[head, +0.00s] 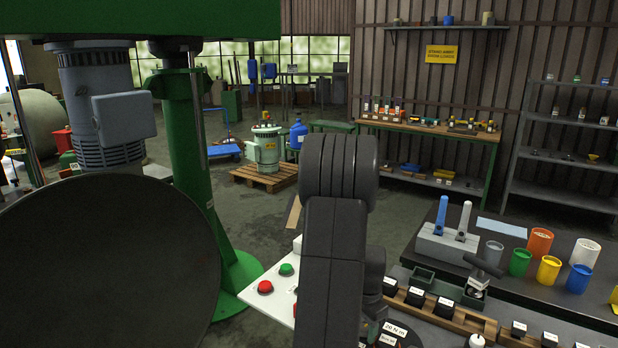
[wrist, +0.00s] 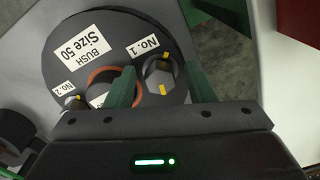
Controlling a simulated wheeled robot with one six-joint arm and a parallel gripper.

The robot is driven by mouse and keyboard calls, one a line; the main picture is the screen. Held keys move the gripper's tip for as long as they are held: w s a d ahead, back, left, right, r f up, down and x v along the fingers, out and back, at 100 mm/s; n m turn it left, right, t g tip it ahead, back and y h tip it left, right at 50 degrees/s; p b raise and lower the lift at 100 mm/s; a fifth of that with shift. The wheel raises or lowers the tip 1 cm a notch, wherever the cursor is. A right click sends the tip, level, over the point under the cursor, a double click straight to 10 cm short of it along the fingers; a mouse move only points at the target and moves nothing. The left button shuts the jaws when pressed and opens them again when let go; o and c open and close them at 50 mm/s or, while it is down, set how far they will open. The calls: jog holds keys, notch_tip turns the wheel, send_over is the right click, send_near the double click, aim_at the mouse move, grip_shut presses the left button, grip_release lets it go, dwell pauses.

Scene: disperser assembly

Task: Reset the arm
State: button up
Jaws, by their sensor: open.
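A silver hex piece (wrist: 160,78) with yellow marks sits in the No. 1 place, near the right finger. An orange-rimmed place (wrist: 97,76) lies partly behind the left finger. Whether the fingers touch anything I cannot tell.
A white panel with red (head: 265,287) and green (head: 286,269) buttons is left of my arm. A dark bench (head: 480,225) with coloured cups and a grey handle stand (head: 447,246) is at right. A green machine column (head: 190,160) and a large dark disc (head: 105,265) fill the left.

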jog(key=shift+r+m, duration=0.1)
jog(key=shift+m, duration=0.2)
jog(key=shift+w+r, duration=0.1)
jog(key=shift+r, duration=1.1)
